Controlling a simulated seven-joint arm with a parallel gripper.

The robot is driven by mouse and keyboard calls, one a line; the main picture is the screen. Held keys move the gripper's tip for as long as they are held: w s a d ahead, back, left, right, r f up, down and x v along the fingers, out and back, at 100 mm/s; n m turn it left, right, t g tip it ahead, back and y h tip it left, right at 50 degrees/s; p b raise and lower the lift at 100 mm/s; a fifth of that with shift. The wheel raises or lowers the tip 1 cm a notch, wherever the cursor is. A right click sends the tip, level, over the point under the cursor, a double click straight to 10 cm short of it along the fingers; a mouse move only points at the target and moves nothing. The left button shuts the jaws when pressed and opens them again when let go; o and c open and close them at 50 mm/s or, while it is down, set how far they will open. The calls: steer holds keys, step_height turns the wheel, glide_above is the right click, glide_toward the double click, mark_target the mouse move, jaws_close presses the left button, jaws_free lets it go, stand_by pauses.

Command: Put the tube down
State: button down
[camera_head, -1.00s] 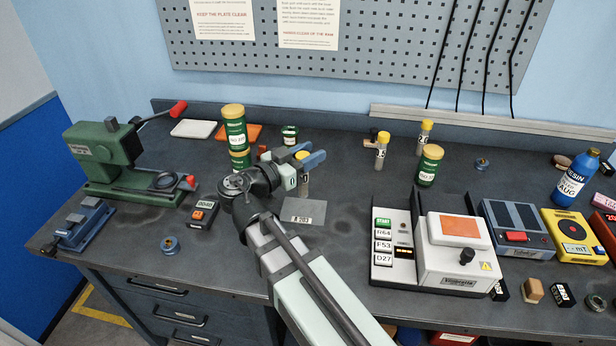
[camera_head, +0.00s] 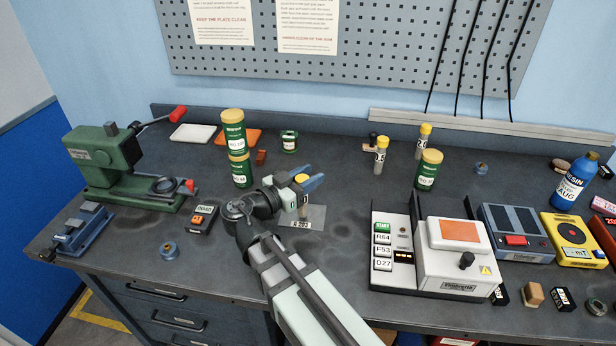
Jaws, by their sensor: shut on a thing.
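My gripper (camera_head: 311,182) is shut on a small tube with a yellow cap (camera_head: 302,178). The tube looks upright, with its pale body hanging below the jaws. It is over or at the back part of a flat grey plate (camera_head: 318,214) with a label on its front edge. My gripper and arm hide part of the plate, and I cannot tell whether the tube's bottom touches it.
Two other yellow-capped tubes (camera_head: 380,157) (camera_head: 423,139) stand to the right, near a green jar (camera_head: 428,170). Stacked green tins (camera_head: 240,172) stand to the left. A white device (camera_head: 460,260) is at right. Bare bench lies behind the plate.

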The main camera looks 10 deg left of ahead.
steer(key=shift+f, duration=0.15)
steer(key=c, duration=0.7)
jaws_free()
steer(key=shift+s+a, duration=0.15)
steer(key=shift+s, duration=0.05)
steer(key=v, duration=1.1)
steer(key=shift+s, duration=0.3)
steer(key=shift+a, duration=0.1)
